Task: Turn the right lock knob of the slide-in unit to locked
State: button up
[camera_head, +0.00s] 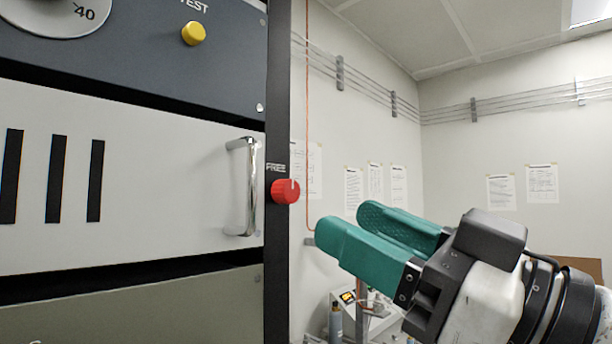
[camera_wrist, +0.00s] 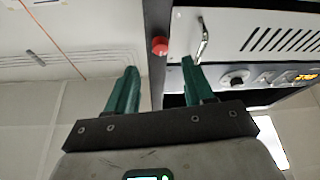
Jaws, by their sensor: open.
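The right lock knob (camera_head: 286,191) is a red round knob on the black rack post at the right edge of the white slide-in unit (camera_head: 150,170). A pale mark on it points up, and the label above it reads "FREE". My gripper (camera_head: 348,226) has two teal fingers, open and empty, to the right of the knob and a little lower, apart from it. In the wrist view the red knob (camera_wrist: 159,46) shows beyond my gripper (camera_wrist: 160,75), above the gap between the fingertips. The wrist view appears turned over.
A metal handle (camera_head: 243,187) stands out from the unit just left of the knob. A dark panel (camera_head: 130,50) with a yellow TEST button (camera_head: 193,33) is above, and a grey-green panel (camera_head: 150,307) below. A bottle (camera_head: 335,322) and equipment stand low behind my gripper.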

aim_at(293, 196)
jog(key=p+x, duration=0.1)
jog(key=x, duration=0.6)
jog(key=shift+p, duration=0.4)
jog(key=shift+c, duration=0.3)
grip_shut()
